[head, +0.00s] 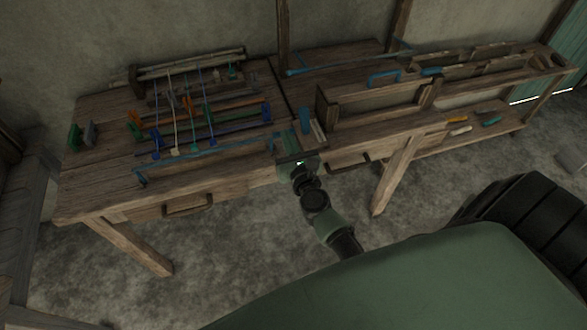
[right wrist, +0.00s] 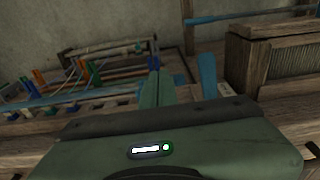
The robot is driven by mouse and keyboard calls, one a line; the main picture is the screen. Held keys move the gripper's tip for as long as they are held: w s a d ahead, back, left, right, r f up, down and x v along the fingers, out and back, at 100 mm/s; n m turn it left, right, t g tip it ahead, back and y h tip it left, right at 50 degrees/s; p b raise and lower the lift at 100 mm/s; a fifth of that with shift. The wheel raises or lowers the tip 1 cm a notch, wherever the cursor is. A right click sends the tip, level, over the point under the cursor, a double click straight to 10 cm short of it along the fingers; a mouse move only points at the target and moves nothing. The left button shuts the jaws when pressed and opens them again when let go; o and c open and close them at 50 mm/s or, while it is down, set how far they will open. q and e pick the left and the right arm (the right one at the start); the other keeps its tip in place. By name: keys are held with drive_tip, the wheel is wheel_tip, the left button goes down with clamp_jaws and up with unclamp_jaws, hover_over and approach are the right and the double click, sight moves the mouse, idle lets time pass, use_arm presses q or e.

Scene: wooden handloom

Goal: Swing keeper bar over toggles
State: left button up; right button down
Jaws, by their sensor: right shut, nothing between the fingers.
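The wooden handloom stands on the bench at the left in the head view. A thin blue bar (head: 215,152), which looks like the keeper bar, runs along its front edge. My right gripper (head: 286,141) is at the bar's right end. Its fingers are shut and empty in the right wrist view (right wrist: 156,86), close to a blue part beyond them. I cannot tell whether they touch it. My left gripper is not in view.
A blue upright piece (head: 305,121) stands just right of my right gripper. A wooden box frame (head: 345,117) stands farther right on the bench. A drawer handle (head: 188,205) projects from the bench front.

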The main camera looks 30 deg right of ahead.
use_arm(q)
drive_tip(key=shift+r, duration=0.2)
use_arm(e)
drive_tip(key=shift+w+d+r, duration=0.2)
drive_tip(key=shift+w, duration=0.6)
drive_tip(key=shift+w+d+r, duration=0.15)
drive_tip(key=shift+w, duration=0.65)
drive_tip(key=shift+w+d+r, duration=0.2)
drive_tip(key=shift+w, duration=0.6)
